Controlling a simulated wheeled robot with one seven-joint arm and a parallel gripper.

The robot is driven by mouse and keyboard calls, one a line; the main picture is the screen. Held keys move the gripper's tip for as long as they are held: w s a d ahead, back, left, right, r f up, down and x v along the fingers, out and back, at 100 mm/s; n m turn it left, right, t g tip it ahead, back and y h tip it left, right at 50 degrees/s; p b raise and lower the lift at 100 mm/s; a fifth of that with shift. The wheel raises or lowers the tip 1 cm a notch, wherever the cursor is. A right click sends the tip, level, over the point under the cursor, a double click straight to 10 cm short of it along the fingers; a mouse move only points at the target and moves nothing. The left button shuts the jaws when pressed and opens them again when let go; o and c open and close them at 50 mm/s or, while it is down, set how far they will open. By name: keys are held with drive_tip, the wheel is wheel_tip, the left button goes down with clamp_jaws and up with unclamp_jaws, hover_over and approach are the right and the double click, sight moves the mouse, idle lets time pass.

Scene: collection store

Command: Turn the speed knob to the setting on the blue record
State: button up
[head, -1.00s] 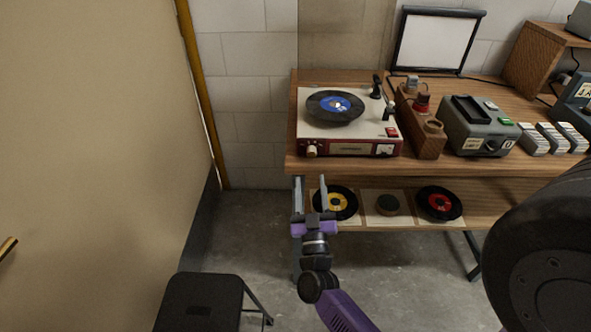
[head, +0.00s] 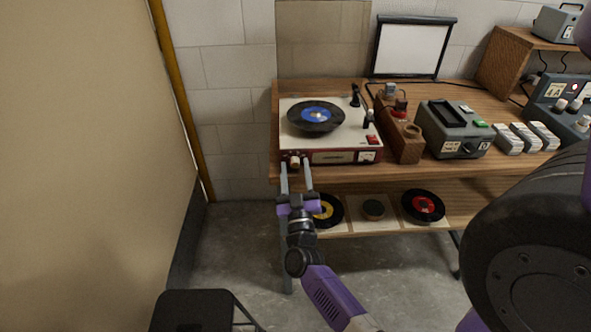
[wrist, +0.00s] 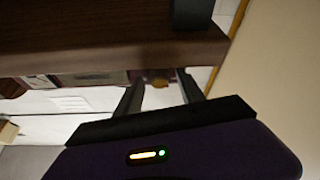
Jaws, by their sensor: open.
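The record player (head: 332,157) stands at the left end of the bench, white on top with a red front. The record with the blue label (head: 318,115) lies on its platter; its print is too small to read. The speed knob (head: 294,161), a small tan knob, is at the left of the red front. My gripper (head: 295,167) is open and empty, its two fingers pointing at the knob from the front. In the wrist view the knob (wrist: 158,82) shows blurred between the fingertips; I cannot tell whether they touch it.
The wooden bench edge (head: 400,173) runs close by my fingers. Yellow-label (head: 326,211) and red-label (head: 423,205) records lie on the lower shelf. A black stool (head: 190,312) is at the lower left.

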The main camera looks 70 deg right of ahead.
clamp_jaws()
